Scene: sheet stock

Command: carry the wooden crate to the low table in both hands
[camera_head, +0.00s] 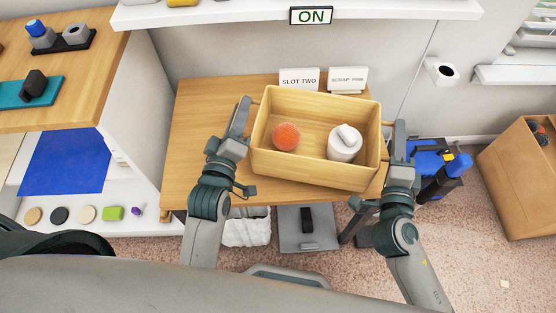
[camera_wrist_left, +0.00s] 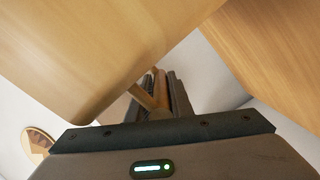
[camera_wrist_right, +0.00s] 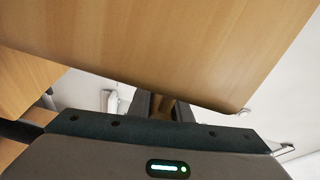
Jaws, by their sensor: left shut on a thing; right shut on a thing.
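The wooden crate (camera_head: 315,177) is in the middle of the head view, over the low table (camera_head: 190,140). It holds an orange-red ball (camera_head: 286,137) and a white bottle-like object (camera_head: 344,145). My left gripper (camera_head: 246,112) is shut on the crate's left side. My right gripper (camera_head: 392,138) is shut on its right side. In the left wrist view the crate wall (camera_wrist_left: 80,50) fills the upper left, with the jaws at its handle. In the right wrist view the crate wall (camera_wrist_right: 170,40) hides much of the scene. I cannot tell whether the crate touches the table.
Cards reading SLOT TWO (camera_head: 299,78) and SCRAP PINK (camera_head: 348,79) stand at the table's back. A white shelf (camera_head: 220,14) with an ON sign (camera_head: 311,16) is above. A wooden counter (camera_head: 90,70) is left, a brown box (camera_head: 520,180) right. Bare table shows left of the crate.

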